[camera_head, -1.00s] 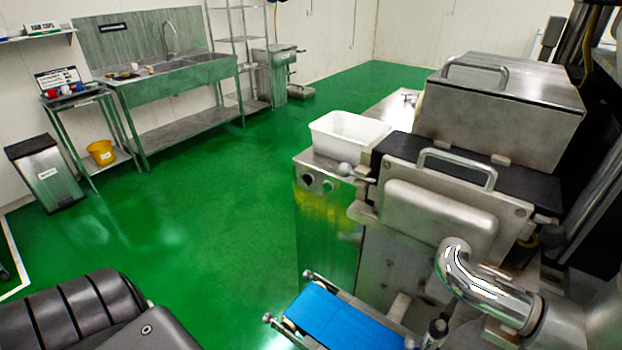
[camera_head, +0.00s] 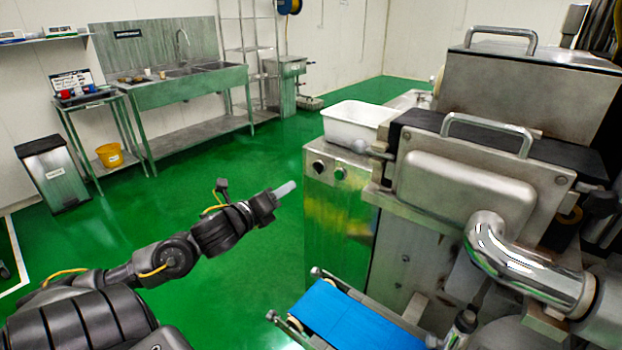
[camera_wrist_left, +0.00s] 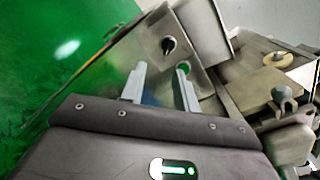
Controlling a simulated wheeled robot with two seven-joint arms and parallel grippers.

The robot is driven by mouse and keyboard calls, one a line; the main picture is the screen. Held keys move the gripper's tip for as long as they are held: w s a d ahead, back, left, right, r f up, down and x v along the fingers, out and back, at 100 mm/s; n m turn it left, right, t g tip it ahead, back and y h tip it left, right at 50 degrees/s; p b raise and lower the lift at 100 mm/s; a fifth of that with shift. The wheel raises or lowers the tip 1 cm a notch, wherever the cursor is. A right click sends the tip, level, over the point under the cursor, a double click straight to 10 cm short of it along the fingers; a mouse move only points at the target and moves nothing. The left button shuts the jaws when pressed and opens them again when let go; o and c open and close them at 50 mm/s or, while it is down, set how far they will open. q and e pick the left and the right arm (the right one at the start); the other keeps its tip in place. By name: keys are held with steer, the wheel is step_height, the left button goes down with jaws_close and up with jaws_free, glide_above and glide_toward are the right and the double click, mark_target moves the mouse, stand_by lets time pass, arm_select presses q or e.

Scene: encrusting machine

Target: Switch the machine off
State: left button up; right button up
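The encrusting machine (camera_head: 470,190) stands on the right of the head view. Its front panel has a black knob (camera_head: 318,167) and, to the right, a green button (camera_head: 339,173). In the left wrist view the black knob (camera_wrist_left: 168,45) and the green button (camera_wrist_left: 184,68) lie just beyond my fingertips. My left gripper (camera_head: 286,189) is left of the panel and a little lower in the head view, pointing at it. In the left wrist view my left gripper (camera_wrist_left: 160,80) has its two fingers apart with nothing between them. My right gripper is not in view.
A white tub (camera_head: 355,128) sits on the machine above the panel. A blue conveyor belt (camera_head: 350,318) juts out low at the front. A sink bench (camera_head: 190,90), a yellow bucket (camera_head: 110,155) and a bin (camera_head: 52,175) stand far off. Green floor between is clear.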

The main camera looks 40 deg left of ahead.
mark_target(315, 169)
arm_select(q)
steer(key=shift+m, duration=0.3)
steer(key=w+p, duration=0.1)
steer(key=w, duration=0.5)
steer(key=w+r+p, duration=0.1)
steer(key=w, duration=0.2)
steer(key=shift+w+d+r+p, duration=0.1)
steer(key=shift+w+d+p, duration=0.2)
steer(key=shift+p, duration=0.05)
steer(key=shift+w, duration=0.45)
jaws_close()
